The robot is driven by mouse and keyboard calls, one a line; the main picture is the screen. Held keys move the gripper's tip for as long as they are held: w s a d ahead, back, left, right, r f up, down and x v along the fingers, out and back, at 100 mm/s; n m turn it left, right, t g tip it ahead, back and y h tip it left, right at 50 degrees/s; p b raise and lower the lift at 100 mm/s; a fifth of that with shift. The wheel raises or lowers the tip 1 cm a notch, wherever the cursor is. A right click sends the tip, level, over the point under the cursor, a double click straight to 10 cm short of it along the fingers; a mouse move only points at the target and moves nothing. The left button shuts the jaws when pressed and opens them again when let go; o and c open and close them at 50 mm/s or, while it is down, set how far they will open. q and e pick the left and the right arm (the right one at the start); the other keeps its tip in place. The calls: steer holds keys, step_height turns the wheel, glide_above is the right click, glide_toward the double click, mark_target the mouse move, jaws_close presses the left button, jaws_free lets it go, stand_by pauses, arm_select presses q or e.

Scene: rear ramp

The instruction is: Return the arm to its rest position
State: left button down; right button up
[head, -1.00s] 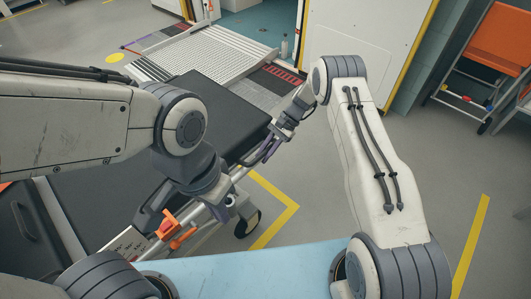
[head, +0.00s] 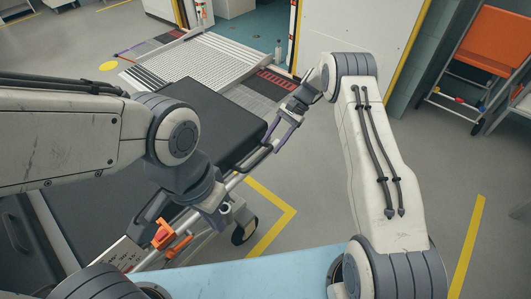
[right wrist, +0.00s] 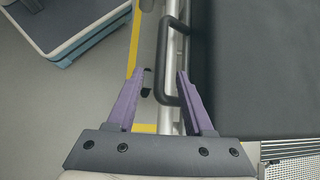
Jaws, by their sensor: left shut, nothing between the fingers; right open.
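In the head view my right gripper (head: 278,134) is at the near right corner of the dark stretcher (head: 207,119), by a black loop handle (head: 257,158) on its side rail. In the right wrist view its purple fingers (right wrist: 160,73) are open, and the black handle (right wrist: 170,85) shows between them. I cannot tell whether they touch it. My left gripper (head: 146,216) is shut and empty, above the stretcher's near side by the orange lever (head: 164,236). Its fingertips are partly hidden.
A ribbed metal ramp (head: 192,62) leads to an open doorway behind the stretcher. A light blue surface (head: 255,272) lies in front of me. An orange-seated folding chair (head: 497,38) stands at the right.

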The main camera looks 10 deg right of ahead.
steer(key=shift+v, duration=1.15)
